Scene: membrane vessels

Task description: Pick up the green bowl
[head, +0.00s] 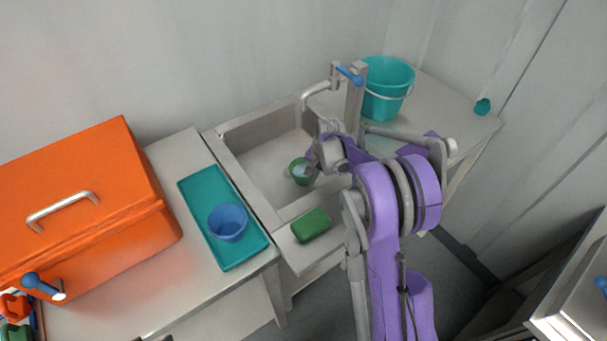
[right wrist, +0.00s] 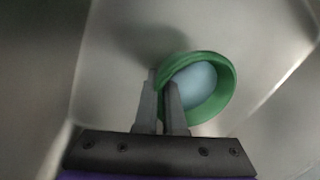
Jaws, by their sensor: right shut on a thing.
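The green bowl (head: 300,171) is in the sink (head: 254,166), towards its right side, and a pale blue-grey surface shows inside it. In the right wrist view the bowl (right wrist: 232,78) is tilted towards the camera. My right gripper (head: 312,167) reaches down into the sink at the bowl. In the right wrist view its two fingers (right wrist: 167,108) are close together on the near left rim of the bowl, shut on it. I cannot tell whether the bowl touches the sink floor. My left gripper is not in view.
A teal tray (head: 193,190) with a blue bowl (head: 228,222) lies left of the sink. A green sponge (head: 311,225) sits on the sink's front edge. The tap (head: 318,93) stands behind. A teal bucket (head: 387,88) and an orange toolbox (head: 90,205) flank the sink.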

